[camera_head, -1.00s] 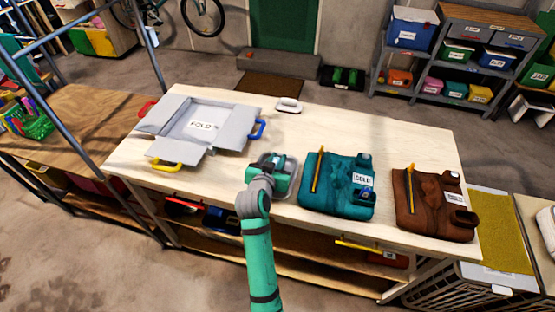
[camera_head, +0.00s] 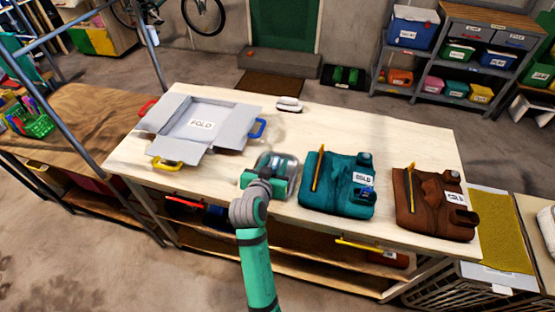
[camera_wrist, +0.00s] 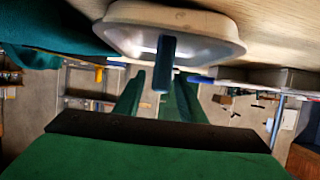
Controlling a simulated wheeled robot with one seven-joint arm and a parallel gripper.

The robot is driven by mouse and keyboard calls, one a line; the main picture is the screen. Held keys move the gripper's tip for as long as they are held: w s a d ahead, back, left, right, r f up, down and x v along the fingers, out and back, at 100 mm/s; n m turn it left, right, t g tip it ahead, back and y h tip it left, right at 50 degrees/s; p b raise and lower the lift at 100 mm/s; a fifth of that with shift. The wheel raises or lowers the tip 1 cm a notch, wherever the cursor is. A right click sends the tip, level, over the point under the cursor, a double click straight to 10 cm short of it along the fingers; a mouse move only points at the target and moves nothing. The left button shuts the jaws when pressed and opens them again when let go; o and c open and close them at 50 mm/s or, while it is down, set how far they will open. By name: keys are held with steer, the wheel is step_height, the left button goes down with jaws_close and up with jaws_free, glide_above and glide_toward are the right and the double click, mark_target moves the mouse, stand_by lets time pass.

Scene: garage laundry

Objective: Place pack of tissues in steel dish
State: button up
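The steel dish (camera_head: 292,160) sits on the white table, left of the teal garment. In the wrist view the dish (camera_wrist: 205,20) is at the top, seen upside down, with a pale rim and silvery inside. A narrow blue block, apparently the pack of tissues (camera_wrist: 164,62), stands on end from inside the dish and overlaps its rim. My gripper (camera_head: 265,180) is at the near side of the dish. Its green fingers (camera_wrist: 160,88) look open, one on either side of the block, with gaps beside it.
A teal garment (camera_head: 335,200) lies close to the right of the dish, and a brown one (camera_head: 425,215) farther right. A grey folding board (camera_head: 190,108) with coloured handles lies on the left. A white item (camera_head: 289,104) lies behind. The table between is clear.

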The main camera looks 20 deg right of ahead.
steer(key=v, duration=0.8)
steer(key=shift+s+a+r, duration=0.1)
